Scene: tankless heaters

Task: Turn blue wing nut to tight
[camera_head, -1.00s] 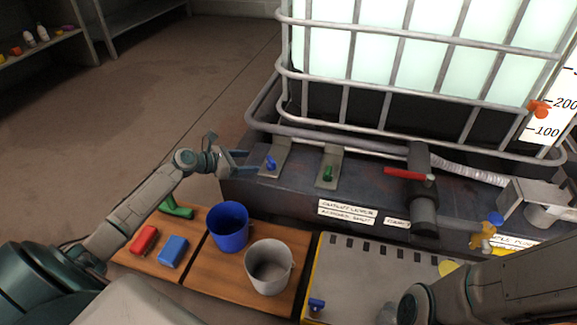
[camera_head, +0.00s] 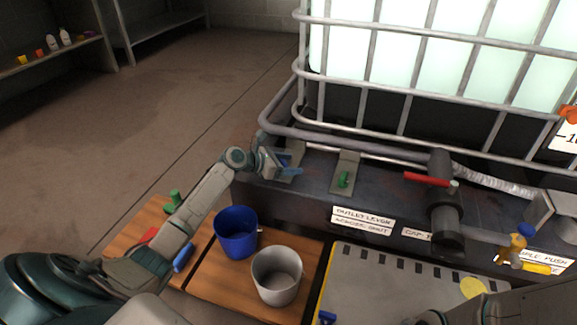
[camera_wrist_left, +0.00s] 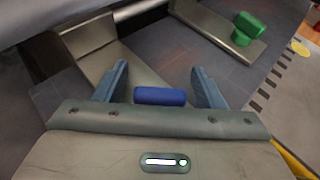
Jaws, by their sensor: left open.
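The blue wing nut (camera_wrist_left: 160,96) lies between the two blue fingers of my left gripper (camera_wrist_left: 159,72) in the left wrist view. Its handle runs crosswise, with a small gap to the finger on each side. It is on a metal bracket plate (camera_wrist_left: 146,68). In the head view my left gripper (camera_head: 291,162) is at the left bracket on the dark ledge and largely hides the nut. The gripper is open around the nut. My right gripper does not show.
A green wing nut (camera_head: 344,180) sits on the neighbouring bracket to the right. A red-handled valve (camera_head: 428,179) stands farther right. A caged tank (camera_head: 420,50) rises behind. A blue cup (camera_head: 236,234) and a grey cup (camera_head: 277,275) stand on the wooden board below.

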